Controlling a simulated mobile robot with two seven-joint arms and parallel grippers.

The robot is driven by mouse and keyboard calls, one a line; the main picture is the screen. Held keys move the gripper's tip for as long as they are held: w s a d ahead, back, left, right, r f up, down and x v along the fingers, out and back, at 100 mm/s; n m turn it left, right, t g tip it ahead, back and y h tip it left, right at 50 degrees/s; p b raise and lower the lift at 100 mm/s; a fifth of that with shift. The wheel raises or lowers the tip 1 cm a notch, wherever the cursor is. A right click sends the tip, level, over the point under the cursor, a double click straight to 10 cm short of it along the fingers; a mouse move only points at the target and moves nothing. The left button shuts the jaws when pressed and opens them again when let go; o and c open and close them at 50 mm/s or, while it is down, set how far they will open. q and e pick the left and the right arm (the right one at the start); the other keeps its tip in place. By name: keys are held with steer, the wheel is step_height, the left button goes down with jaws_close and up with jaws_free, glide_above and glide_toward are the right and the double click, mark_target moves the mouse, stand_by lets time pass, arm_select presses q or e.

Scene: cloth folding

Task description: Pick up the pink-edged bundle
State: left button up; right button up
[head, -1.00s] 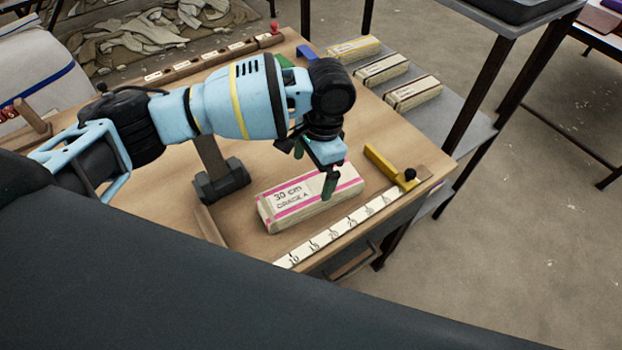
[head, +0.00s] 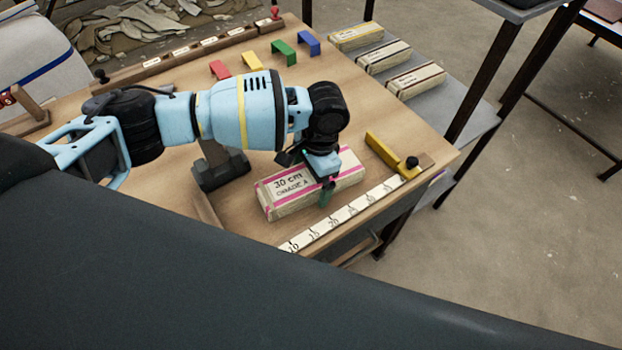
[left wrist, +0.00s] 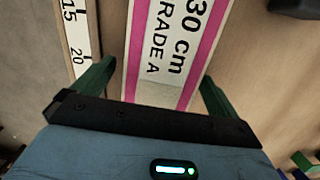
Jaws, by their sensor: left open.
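The pink-edged bundle (head: 290,192) is a cream block with pink stripes and a label reading "30 cm" and "GRADE A". It lies flat on the wooden table, beside the ruler strip. My left gripper (head: 326,184) is over its right part, pointing down. In the left wrist view, the bundle (left wrist: 168,48) lies between the two green fingers of the left gripper (left wrist: 152,88), which stand apart with one on either side. I cannot tell whether the fingers touch it. My right gripper is not in view.
A white ruler strip (head: 332,223) runs along the table's front edge, with a yellow stop (head: 383,152) at its right end. A dark block with a post (head: 221,170) stands left of the bundle. Coloured brackets (head: 250,61) and other bundles (head: 385,56) are farther back.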

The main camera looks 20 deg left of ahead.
arm_select(q)
steer(key=shift+f, duration=0.3)
steer(key=shift+c, duration=0.5)
steer(key=c, duration=1.1)
step_height(320, 180, up, 10)
steer(key=shift+r+p, duration=0.1)
steer(key=shift+p, duration=0.45)
